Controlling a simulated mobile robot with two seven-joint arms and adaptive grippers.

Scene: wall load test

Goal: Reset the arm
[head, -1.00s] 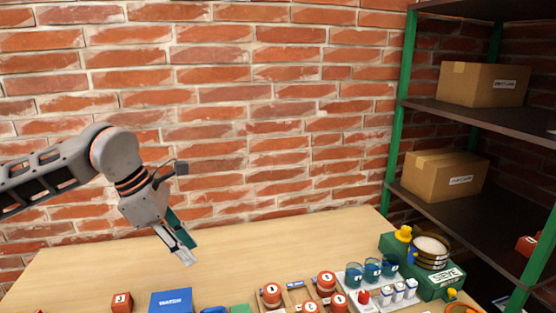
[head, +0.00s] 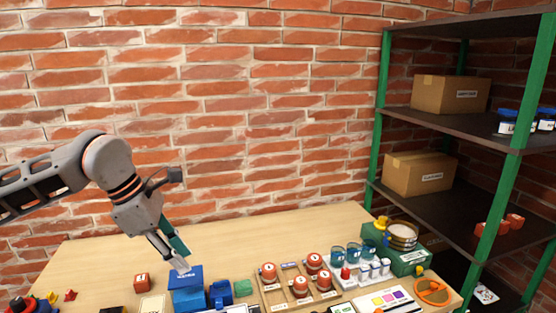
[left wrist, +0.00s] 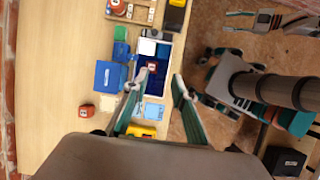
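My left arm comes in from the left in the head view, with its gripper (head: 178,262) pointing down over the blue box (head: 188,298) near the table's front. In the left wrist view the two teal-sided fingers of my left gripper (left wrist: 158,82) are spread apart with nothing held between them. A dark blue tray (left wrist: 153,86) with a small red-and-white item shows beyond and between them. My right gripper (left wrist: 238,22) shows at the top right of the left wrist view, its two fingers apart and empty. It is outside the head view.
The wooden table (head: 240,235) is bare towards the brick wall. A wooden rack with red-topped weights (head: 268,272), blue beakers (head: 338,255) and a green sieve station (head: 410,262) stand right of the blue box. A green-posted shelf (head: 375,120) with cardboard boxes (head: 418,173) is at the right.

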